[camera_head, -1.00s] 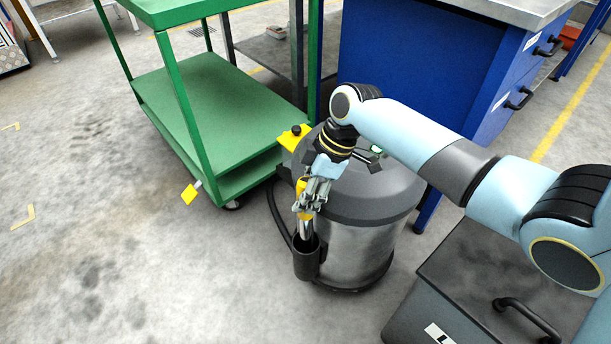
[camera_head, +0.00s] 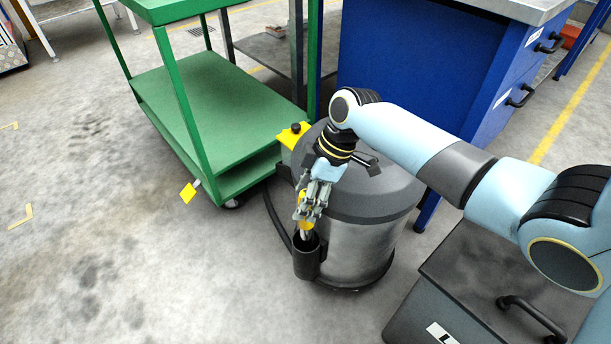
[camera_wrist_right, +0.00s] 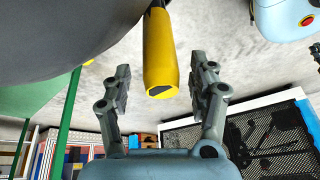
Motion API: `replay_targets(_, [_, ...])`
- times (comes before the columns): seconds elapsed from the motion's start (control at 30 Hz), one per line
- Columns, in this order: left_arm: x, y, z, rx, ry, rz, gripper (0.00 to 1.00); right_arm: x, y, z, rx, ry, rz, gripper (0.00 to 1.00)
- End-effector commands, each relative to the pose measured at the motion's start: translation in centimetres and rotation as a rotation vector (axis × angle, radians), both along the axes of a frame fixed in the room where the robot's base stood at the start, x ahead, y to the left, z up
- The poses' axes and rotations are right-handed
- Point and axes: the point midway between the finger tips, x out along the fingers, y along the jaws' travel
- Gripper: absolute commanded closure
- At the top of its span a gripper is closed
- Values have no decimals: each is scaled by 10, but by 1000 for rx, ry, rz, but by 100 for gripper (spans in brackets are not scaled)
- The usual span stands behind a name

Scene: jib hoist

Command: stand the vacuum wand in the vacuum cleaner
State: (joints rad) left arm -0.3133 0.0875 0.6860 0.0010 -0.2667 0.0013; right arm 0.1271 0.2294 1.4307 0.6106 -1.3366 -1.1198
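The vacuum cleaner (camera_head: 365,230) stands on the floor, a round grey drum with a dark lid. A dark cup-shaped holder (camera_head: 306,262) is on its near left side. The wand (camera_head: 306,236) has its grey shaft in the mouth of this holder, with its yellow handle above. The lower shaft is hidden inside. My right gripper (camera_head: 314,200) is at the handle, partly covering it. In the right wrist view the yellow handle (camera_wrist_right: 160,55) lies between the spread fingers (camera_wrist_right: 160,82), with gaps on both sides.
A green trolley (camera_head: 215,95) stands behind and left of the vacuum cleaner. A blue workbench (camera_head: 420,80) is behind it. A dark grey case with a handle (camera_head: 460,280) is at the lower right. Floor at the left is clear.

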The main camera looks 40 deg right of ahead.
Motion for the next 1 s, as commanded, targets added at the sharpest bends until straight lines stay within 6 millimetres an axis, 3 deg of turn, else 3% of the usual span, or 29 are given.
replay_targets(0.27, [2, 1, 0, 1, 0, 0, 100, -2, -4, 7, -2, 0, 1, 40])
replay_targets(0.7, [3, 2, 0, 3, -4, -1, 100, -14, -37, 90, -4, -2, 2, 40])
replay_targets(1.0, [3, 3, 0, 3, -4, -1, 100, -18, -43, 111, 0, 1, 0, 40])
